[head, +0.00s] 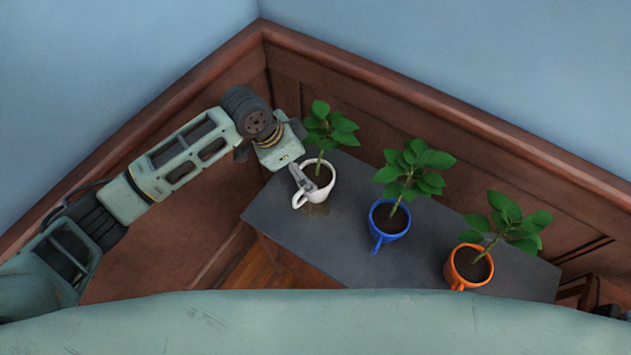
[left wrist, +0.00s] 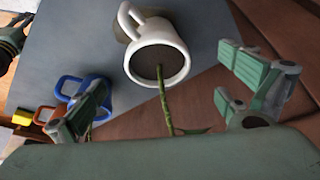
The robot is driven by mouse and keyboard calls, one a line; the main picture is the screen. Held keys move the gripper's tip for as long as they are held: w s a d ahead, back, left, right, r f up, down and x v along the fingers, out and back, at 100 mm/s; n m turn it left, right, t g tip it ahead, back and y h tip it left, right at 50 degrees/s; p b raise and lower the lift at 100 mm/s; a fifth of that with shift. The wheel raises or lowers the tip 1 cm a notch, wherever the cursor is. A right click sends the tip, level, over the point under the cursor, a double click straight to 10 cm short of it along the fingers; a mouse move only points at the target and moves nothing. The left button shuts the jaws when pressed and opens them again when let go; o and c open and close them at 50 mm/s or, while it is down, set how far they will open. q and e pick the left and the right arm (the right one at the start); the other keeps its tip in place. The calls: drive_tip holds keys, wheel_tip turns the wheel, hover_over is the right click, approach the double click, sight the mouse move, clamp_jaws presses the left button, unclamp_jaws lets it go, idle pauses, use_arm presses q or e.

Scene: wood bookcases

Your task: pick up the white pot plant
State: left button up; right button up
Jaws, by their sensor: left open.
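The white pot plant (head: 326,188) is a white mug-like pot with a handle, dark soil and a green leafy plant. It stands at the left end of the dark grey table (head: 290,226). My left gripper (head: 301,178) is at the pot's left rim in the head view, partly hidden by its own wrist. In the left wrist view the white pot (left wrist: 160,52) is ahead of my left gripper (left wrist: 160,108), whose fingers are wide apart with nothing between them but the plant's stem. I cannot tell whether a finger touches the pot.
A blue pot plant (head: 389,222) stands mid-table and an orange pot plant (head: 468,268) stands at the right end. In the left wrist view the blue pot (left wrist: 72,86) is close to my left finger. Brown wood panelling (head: 370,115) rises behind the table.

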sight(314, 178)
use_arm(q)
drive_tip(key=x, duration=0.6)
drive_tip(key=shift+s+d+f, duration=0.2)
drive_tip(key=shift+d, duration=0.05)
drive_tip(key=c, duration=1.8)
